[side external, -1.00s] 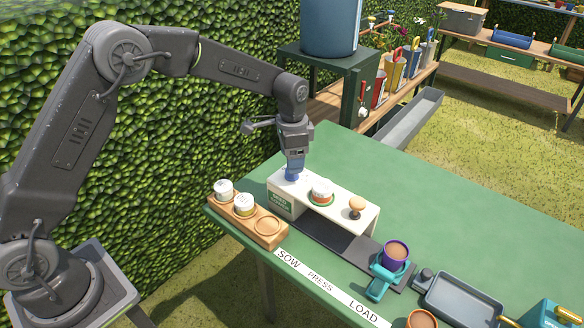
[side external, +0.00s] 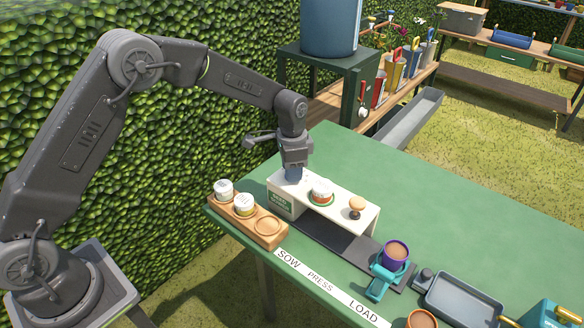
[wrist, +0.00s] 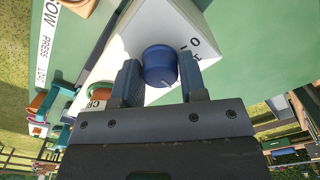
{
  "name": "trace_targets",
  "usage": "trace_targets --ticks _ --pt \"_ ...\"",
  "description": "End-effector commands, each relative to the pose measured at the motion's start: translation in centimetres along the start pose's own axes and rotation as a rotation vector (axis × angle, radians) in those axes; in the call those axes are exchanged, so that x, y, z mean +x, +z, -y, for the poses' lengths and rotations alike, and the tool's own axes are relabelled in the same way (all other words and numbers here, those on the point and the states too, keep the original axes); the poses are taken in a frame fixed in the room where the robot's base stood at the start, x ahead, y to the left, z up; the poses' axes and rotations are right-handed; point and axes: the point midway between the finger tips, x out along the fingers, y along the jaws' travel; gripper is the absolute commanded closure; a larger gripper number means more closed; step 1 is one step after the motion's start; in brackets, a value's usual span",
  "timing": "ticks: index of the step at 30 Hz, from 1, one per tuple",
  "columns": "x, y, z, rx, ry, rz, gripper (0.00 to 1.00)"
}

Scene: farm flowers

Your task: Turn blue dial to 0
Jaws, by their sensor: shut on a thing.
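The blue dial (wrist: 159,66) sits on the white top of the seed station. In the wrist view it stands between my two fingers, and a small white mark shows on its side. The printed characters "0" and others (wrist: 194,43) lie beside it on the white surface. My gripper (wrist: 158,82) is shut on the dial; in the side view my gripper (side external: 293,176) is down over the left end of the white station (side external: 337,200) and hides the dial.
A can with a red and green label (side external: 321,191) and a tan knob (side external: 356,206) stand on the same station. A wooden tray (side external: 267,241) with two white-lidded jars lies in front. A teal holder with a purple pot (side external: 396,252) is to the right.

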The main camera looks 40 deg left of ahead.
Motion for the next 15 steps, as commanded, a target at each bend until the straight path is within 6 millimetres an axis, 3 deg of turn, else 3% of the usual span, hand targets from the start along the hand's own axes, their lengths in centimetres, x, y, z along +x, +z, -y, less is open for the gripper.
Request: trace_targets --ticks 4,15 --pt "-0.03 -0.01 -0.01 0.000 0.000 0.000 0.85" --pt "-0.05 -0.02 -0.01 -0.063 0.000 0.000 0.85"
